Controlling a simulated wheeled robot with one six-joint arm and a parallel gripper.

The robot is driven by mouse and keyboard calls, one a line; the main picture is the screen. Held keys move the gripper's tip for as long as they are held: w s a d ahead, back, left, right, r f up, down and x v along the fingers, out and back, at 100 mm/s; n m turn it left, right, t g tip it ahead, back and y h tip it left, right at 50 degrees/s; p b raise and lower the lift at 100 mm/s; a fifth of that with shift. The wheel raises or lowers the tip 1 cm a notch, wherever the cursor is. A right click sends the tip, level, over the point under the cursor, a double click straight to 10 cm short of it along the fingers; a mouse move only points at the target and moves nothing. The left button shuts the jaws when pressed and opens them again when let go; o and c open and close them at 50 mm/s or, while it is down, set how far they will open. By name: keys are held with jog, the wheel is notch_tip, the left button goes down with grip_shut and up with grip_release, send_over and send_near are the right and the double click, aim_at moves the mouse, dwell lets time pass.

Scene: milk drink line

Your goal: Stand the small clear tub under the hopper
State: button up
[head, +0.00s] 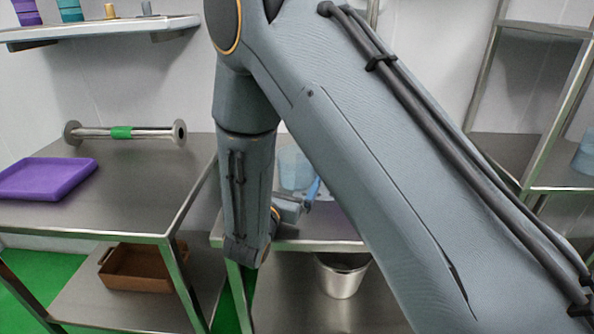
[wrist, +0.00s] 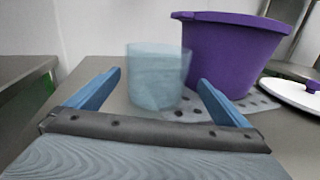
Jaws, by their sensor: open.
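The small clear tub (wrist: 157,80) is pale blue and see-through, and stands upright on the steel table in the wrist view. In the head view the tub (head: 294,168) shows partly, behind my arm. My gripper (wrist: 159,77) is open, with one blue finger to each side of the tub in the picture. Neither finger visibly touches it, and I cannot tell how far between them it sits. In the head view one blue finger of my gripper (head: 313,188) shows just in front of the tub. I cannot make out the hopper in either view.
A larger purple tub (wrist: 228,55) stands close right of the clear tub, by a perforated plate (wrist: 190,113). A white round lid-like thing (wrist: 292,95) lies further right. In the head view, a purple tray (head: 48,178) is on the left table and a metal bucket (head: 342,275) below.

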aim_at(302, 157)
jog(key=x, duration=0.2)
jog(key=p+x, duration=0.1)
jog(key=x, duration=0.3)
jog(key=shift+a+p, duration=0.25)
jog(key=shift+p, duration=0.1)
jog(key=shift+r, duration=0.1)
jog(key=c, duration=1.4)
jog(key=shift+c, duration=0.2)
jog(key=shift+r, duration=0.1)
